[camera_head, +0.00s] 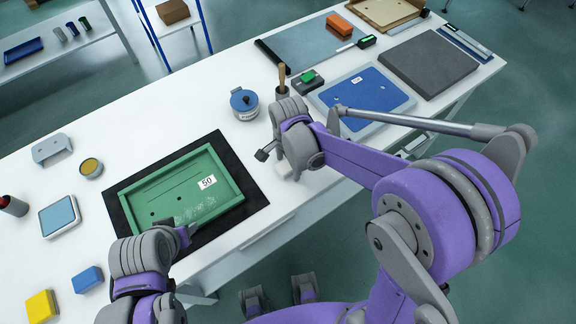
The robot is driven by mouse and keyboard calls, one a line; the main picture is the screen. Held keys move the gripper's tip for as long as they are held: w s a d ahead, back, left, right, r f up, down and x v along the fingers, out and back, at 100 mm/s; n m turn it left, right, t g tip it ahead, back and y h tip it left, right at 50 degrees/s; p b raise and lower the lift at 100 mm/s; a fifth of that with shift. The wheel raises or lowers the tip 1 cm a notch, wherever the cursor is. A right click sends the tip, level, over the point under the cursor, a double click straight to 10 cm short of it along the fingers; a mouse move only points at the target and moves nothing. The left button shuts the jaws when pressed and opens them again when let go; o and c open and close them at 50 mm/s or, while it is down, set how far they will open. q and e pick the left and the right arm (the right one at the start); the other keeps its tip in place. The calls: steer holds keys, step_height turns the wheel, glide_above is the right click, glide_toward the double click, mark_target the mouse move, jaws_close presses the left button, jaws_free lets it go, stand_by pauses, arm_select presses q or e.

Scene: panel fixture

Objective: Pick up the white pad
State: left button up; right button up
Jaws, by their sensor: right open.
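I cannot clearly make out the white pad against the white table; a small pale shape just below my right gripper may be it, but it is partly hidden by the fingers. My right gripper (275,163) is open and low over the table, just right of the green tray (238,178). My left gripper (187,237) is at the tray's near edge, its fingers mostly hidden by its own wrist, so I cannot tell its opening. The green tray, with a label reading 50, lies on a black mat (256,189).
A blue-lidded jar (244,104) and a wooden-handled brush (282,80) stand beyond the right gripper. A blue panel in a pale frame (363,90) lies to the right. Blue (88,280) and yellow (42,305) blocks sit at the near left.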

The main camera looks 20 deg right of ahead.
steer(key=c, duration=1.4)
step_height(320, 180, up, 10)
steer(key=shift+r+p, duration=0.1)
steer(key=shift+p, duration=0.3)
steer(key=shift+c, duration=0.2)
